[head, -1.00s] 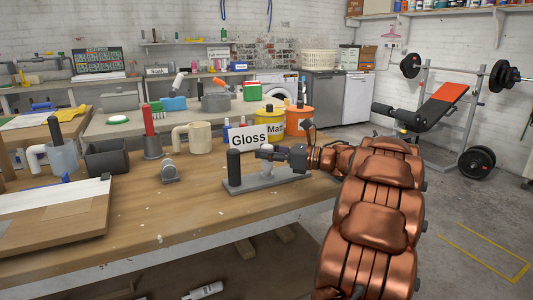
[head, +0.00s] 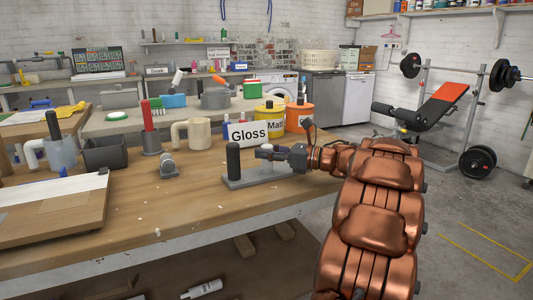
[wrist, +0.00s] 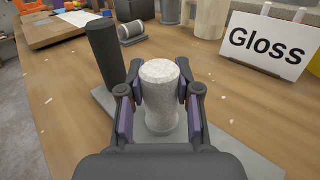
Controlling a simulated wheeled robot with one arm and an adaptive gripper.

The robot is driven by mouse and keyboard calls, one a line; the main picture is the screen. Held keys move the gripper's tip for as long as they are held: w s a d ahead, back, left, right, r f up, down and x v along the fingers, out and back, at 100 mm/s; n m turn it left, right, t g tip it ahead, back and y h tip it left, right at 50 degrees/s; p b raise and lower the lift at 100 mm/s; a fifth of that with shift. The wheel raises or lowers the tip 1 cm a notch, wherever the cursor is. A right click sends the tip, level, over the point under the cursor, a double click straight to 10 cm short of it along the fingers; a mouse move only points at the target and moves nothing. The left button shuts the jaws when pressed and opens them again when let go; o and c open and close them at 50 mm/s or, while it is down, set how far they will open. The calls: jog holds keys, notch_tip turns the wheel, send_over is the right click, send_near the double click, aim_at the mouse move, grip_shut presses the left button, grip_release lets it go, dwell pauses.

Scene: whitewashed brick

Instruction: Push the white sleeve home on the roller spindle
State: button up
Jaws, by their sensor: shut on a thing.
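The white sleeve (wrist: 160,88) stands upright between my gripper's fingers (wrist: 160,95) in the wrist view, its mottled top uncovered. My gripper is shut on it from both sides. In the head view my gripper (head: 268,153) reaches in from the right over the grey base plate (head: 236,184), and a little of the sleeve (head: 266,168) shows under it. The lower end of the sleeve is close to the plate. The spindle is hidden, so I cannot tell how deep the sleeve sits. A dark upright cylinder (head: 233,161) stands at the plate's left end.
The white "Gloss" card (head: 248,132) stands behind the plate, close to my gripper. A beige mug (head: 198,133), a small grey roller-like part (head: 168,166) and a red-handled tool (head: 149,118) stand to the left. The bench front is mostly clear.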

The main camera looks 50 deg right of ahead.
jog(key=o, duration=1.1)
jog(key=v, duration=1.2)
